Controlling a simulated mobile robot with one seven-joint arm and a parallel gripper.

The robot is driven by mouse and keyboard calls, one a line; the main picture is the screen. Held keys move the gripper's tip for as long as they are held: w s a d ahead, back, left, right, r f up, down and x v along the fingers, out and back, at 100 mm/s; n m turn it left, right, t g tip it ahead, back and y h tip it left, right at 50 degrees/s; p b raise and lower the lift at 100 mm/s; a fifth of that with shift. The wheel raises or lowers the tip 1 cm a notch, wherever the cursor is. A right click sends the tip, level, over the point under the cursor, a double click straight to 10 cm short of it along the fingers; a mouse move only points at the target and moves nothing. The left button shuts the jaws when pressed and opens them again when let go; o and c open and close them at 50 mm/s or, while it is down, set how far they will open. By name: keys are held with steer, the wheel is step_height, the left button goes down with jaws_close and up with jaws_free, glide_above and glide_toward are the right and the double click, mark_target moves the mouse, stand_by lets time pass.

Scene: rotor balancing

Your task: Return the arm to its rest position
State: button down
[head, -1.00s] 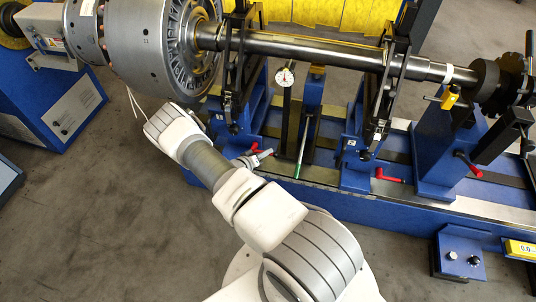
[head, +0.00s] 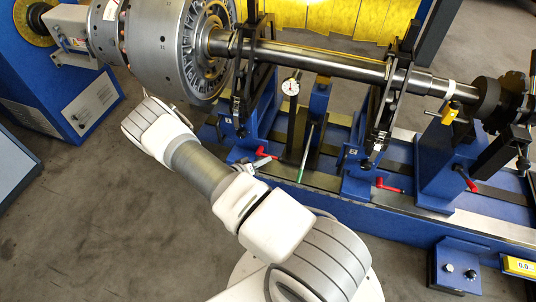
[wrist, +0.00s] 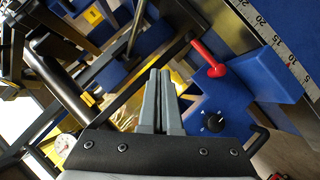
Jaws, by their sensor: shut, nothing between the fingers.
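My arm (head: 200,168) rises from the lower middle of the head view and bends at the upper left, in front of the balancing machine. My gripper (wrist: 158,75) shows in the wrist view with its two grey fingers together and nothing between them. It cannot be made out clearly in the head view.
A rotor (head: 170,45) with a long steel shaft (head: 330,66) lies across blue supports. A dial gauge (head: 291,86) stands beneath the shaft. Red levers (head: 390,186) stick out along the blue bed. A control box (head: 458,262) sits at lower right. Grey floor (head: 75,220) is clear at left.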

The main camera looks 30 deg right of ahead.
steer(key=shift+s+a+r, duration=0.25)
steer(key=shift+s+a, duration=0.05)
steer(key=shift+a, duration=0.05)
stand_by(0.3)
steer(key=s+a+r+m+g+y, duration=0.1)
steer(key=s+a+r+g+y, duration=0.1)
steer(key=r, duration=1.2)
steer(key=s+a+r+m+g+y, duration=0.1)
steer(key=s+a+r+g+y, duration=0.15)
steer(key=r, duration=1.25)
steer(key=s+a+r+n+t+y, duration=0.35)
steer(key=s+a+r, duration=0.25)
steer(key=s+r, duration=0.25)
steer(key=s+a+r+n+t+y, duration=0.3)
steer(key=s+a+r+n+y, duration=0.25)
steer(key=r, duration=0.45)
step_height(320, 180, up, 18)
steer(key=s+m+p, duration=0.1)
steer(key=p, duration=1.7)
steer(key=shift+s+r+m+h, duration=0.15)
steer(key=shift+s+m+h, duration=0.2)
steer(key=shift+m+h, duration=0.1)
